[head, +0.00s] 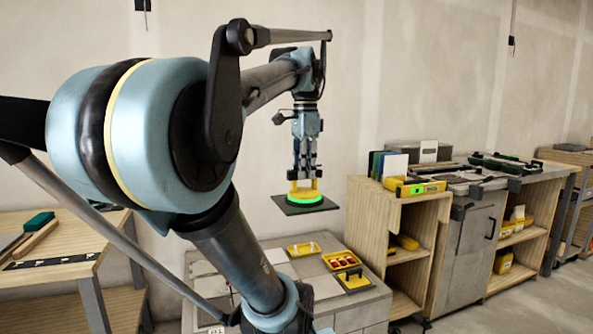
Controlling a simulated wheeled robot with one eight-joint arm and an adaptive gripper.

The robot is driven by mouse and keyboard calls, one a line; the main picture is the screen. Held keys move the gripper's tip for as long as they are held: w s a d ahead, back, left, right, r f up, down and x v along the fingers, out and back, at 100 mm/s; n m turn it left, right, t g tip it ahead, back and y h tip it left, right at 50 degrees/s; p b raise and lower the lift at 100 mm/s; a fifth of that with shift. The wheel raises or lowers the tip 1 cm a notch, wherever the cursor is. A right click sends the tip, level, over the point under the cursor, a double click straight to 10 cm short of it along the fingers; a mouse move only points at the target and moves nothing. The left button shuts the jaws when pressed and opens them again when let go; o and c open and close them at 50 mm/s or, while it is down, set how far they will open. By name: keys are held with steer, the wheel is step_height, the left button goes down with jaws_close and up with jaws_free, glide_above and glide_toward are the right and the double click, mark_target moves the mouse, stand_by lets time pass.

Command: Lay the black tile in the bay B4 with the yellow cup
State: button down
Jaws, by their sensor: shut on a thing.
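My gripper (304,172) points down and is shut on the yellow cup (304,186), which has a bright green glowing ring at its base. The black tile (297,209) is against the cup's underside, roughly level and in the air. Below is a low grey bench (333,308) with pale tiles and several yellow items on its top. The tile hangs above the bench's back part, clear of it. My arm covers the bench's left and near part. I cannot read any bay label, so I cannot tell which bay is B4.
A yellow tray (303,249), another with red pieces (341,261) and a yellow-handled item (353,281) lie on the bench. A wooden cabinet with a yellow level (413,188) stands to the right. A wooden table (66,239) stands left.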

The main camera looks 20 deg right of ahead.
steer(key=s+d, duration=0.2)
steer(key=d, duration=5.1)
steer(key=shift+s+d, duration=0.25)
steer(key=shift+s, duration=0.15)
stand_by(3.4)
